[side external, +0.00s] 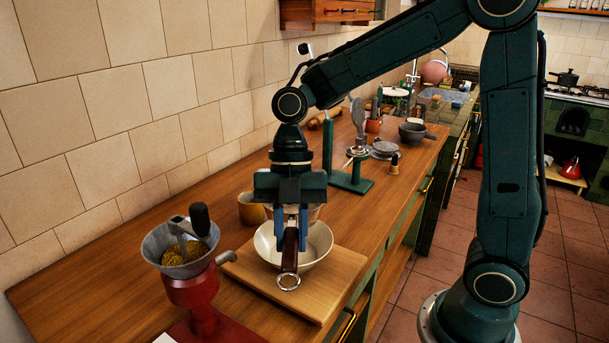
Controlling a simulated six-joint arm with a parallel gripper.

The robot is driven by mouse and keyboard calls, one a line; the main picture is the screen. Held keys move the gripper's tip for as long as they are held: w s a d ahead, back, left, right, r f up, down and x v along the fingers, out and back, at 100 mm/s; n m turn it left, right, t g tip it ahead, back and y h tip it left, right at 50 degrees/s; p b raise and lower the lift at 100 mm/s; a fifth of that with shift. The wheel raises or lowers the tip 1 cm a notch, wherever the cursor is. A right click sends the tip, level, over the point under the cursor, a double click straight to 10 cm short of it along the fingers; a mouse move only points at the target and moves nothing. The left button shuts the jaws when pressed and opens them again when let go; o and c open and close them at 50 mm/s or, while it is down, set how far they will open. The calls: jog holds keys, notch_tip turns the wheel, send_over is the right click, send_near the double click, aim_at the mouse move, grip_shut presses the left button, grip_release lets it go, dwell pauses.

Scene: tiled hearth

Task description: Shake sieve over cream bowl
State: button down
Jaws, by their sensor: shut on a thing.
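The cream bowl (318,246) stands upright on a wooden board on the counter. My gripper (290,232) points down over the bowl, its two blue fingers shut on the dark brown handle of the sieve (290,262). The handle's end, with a metal ring, points toward the camera and overlaps the bowl's near rim in the picture. The sieve's basket is mostly hidden behind the gripper; a pale curved edge beside the fingers may be part of it. I cannot see what the basket holds or its exact height above the bowl.
A brown cup (251,209) is behind the bowl. The wooden board (340,275) has bare room at right. A green stand (350,183) is farther back.

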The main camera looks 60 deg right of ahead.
jog(key=shift+r, duration=1.25)
